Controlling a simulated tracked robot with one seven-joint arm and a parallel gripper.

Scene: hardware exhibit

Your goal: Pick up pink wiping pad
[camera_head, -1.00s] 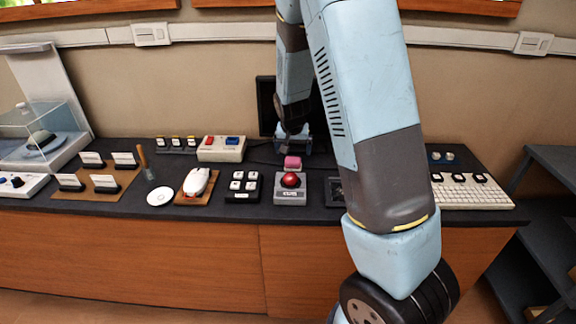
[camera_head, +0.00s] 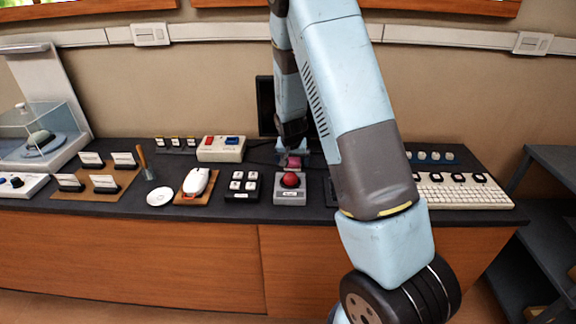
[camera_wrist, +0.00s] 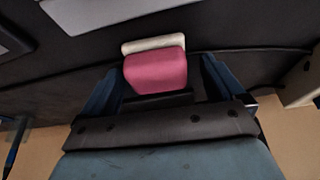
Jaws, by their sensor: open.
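The pink wiping pad (camera_wrist: 156,72) lies on the dark counter top, with a pale layer along its far edge in the wrist view. In the head view the pad (camera_head: 293,163) is a small pink block behind the red trackball, partly covered by my gripper. My gripper (camera_head: 292,158) is low over the counter at the pad. In the wrist view my gripper (camera_wrist: 160,80) is open, with one blue finger on each side of the pad and a gap to each. Whether the fingertips touch the counter cannot be told.
The grey trackball box (camera_head: 290,196) stands just in front of the pad. A white box with red and blue buttons (camera_head: 221,155) is to the left. A black four-key pad (camera_head: 243,191) and a white mouse (camera_head: 195,183) are front left. A white keyboard (camera_head: 465,197) is to the right.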

